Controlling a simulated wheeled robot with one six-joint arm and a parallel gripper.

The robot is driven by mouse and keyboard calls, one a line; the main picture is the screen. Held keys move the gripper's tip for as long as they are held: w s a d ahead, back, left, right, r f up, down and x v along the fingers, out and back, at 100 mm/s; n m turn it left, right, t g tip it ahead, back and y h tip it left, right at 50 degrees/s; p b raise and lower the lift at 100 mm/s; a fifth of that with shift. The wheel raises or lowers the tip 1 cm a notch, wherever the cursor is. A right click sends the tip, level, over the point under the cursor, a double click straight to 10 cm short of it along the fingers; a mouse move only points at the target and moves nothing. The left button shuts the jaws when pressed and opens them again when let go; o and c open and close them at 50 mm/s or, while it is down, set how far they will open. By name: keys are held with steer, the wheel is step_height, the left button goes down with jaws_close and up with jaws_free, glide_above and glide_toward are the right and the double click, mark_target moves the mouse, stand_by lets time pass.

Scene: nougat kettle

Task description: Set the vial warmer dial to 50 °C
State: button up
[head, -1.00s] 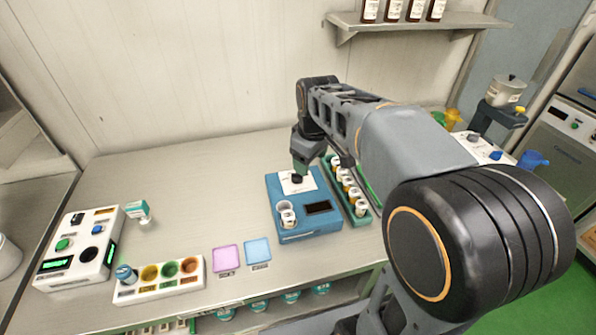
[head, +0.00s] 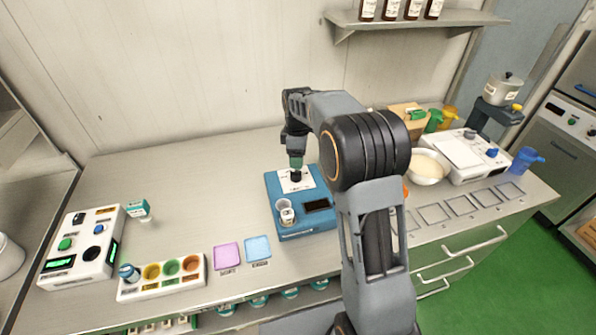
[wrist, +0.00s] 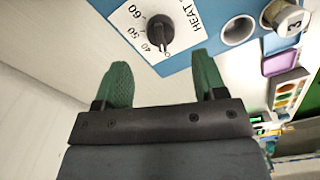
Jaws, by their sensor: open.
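The vial warmer (head: 283,212) is a blue box on the steel counter, with a white dial plate, a dark display and a vial in one of its wells. Its black dial (head: 296,176) sits on the plate. In the wrist view the dial (wrist: 160,29) is beside printed 40, 50 and 60 marks and the word HEAT; I cannot tell which mark it points to. My gripper (head: 296,163) is over the dial. In the wrist view its green fingers (wrist: 162,75) are open and empty, with the dial beyond their tips, roughly centred between them.
A vial marked 3 (wrist: 286,18) stands in the warmer near the right finger. Pink (head: 227,255) and blue (head: 258,249) pads and a tray of coloured cups (head: 160,285) lie to the left. A white bowl (head: 428,170) stands right, beyond my arm. The counter behind the warmer is clear.

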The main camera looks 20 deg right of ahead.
mark_target(298, 172)
step_height(298, 172, down, 7)
steer(key=shift+f+p, duration=0.15)
steer(key=shift+p, duration=0.25)
steer(key=c, duration=0.9)
steer(key=shift+o, duration=0.2)
